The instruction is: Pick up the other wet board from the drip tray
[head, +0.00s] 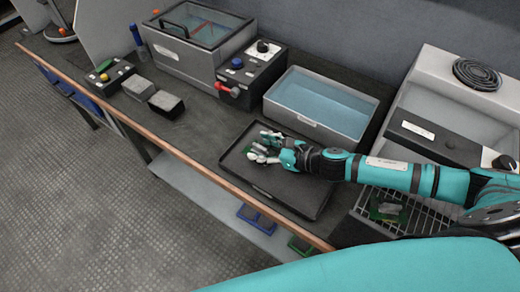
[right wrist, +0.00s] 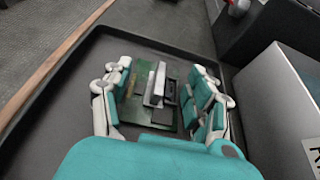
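The drip tray (head: 298,199) is a shallow black tray on the bench, and its dark floor and rim also fill much of the right wrist view (right wrist: 75,62). A green board (right wrist: 138,109) with grey and dark blocks on it lies in the tray. My right gripper (head: 259,148) is low over the tray. In the right wrist view the teal-and-white fingers of this gripper (right wrist: 162,84) are spread, one on each side of the board. I cannot tell whether they touch it. In the head view the fingers mostly hide this board. My left gripper is not in view.
Another green board (head: 388,207) lies on a wire rack (head: 428,218) at the right. A grey basin of bluish liquid (head: 320,103) stands behind the tray. A control box with a red lever (head: 250,75) and a lidded tank (head: 195,45) stand further left. The bench's front edge is near the tray.

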